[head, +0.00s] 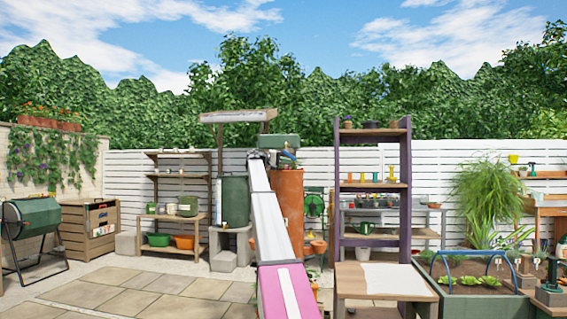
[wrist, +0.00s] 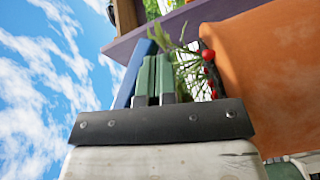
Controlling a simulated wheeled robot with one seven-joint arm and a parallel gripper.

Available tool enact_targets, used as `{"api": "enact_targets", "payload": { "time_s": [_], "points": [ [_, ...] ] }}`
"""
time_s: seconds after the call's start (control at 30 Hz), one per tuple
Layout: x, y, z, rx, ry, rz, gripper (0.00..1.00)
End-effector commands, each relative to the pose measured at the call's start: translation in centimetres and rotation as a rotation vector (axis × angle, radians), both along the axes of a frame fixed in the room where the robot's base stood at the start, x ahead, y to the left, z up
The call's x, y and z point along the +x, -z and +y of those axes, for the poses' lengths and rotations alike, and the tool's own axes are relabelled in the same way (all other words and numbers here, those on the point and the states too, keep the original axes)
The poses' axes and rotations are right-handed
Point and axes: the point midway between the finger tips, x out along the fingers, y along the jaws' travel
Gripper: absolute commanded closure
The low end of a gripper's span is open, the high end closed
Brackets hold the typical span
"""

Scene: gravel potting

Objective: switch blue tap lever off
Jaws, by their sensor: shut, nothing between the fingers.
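My gripper (wrist: 154,62) is shut and empty in the wrist view, its two green-grey fingers side by side. A blue strip (wrist: 128,78) lies just left of the fingers there; it may be the blue tap lever, but I cannot tell whether they touch. In the head view my arm reaches up beside the orange barrel (head: 289,205), which also fills the right of the wrist view (wrist: 262,65). Small coloured parts at the barrel's top are too small to tell apart, so the lever's position is unclear.
A green tank (head: 235,202) on grey blocks stands left of my arm. A purple-framed shelf (head: 404,190) with pots stands right of the barrel. In the wrist view, red round things (wrist: 209,70) and leaves are close to the fingers. Paving at the left is clear.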

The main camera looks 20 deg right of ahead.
Motion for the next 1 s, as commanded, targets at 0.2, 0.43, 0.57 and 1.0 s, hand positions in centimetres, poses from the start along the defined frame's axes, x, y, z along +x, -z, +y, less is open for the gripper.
{"api": "enact_targets", "payload": {
  "time_s": [0.2, 0.43, 0.57, 1.0],
  "points": [
    [-0.5, -0.1, -0.6, -0.142, -0.001, 0.098, 1.0],
    [-0.8, -0.6, -1.2, -0.182, 0.0, 0.122, 1.0],
    [-0.9, -0.8, -1.4, -0.181, 0.0, 0.121, 1.0],
    [-0.6, -0.5, -0.1, -0.179, 0.0, 0.12, 1.0]
  ]
}}
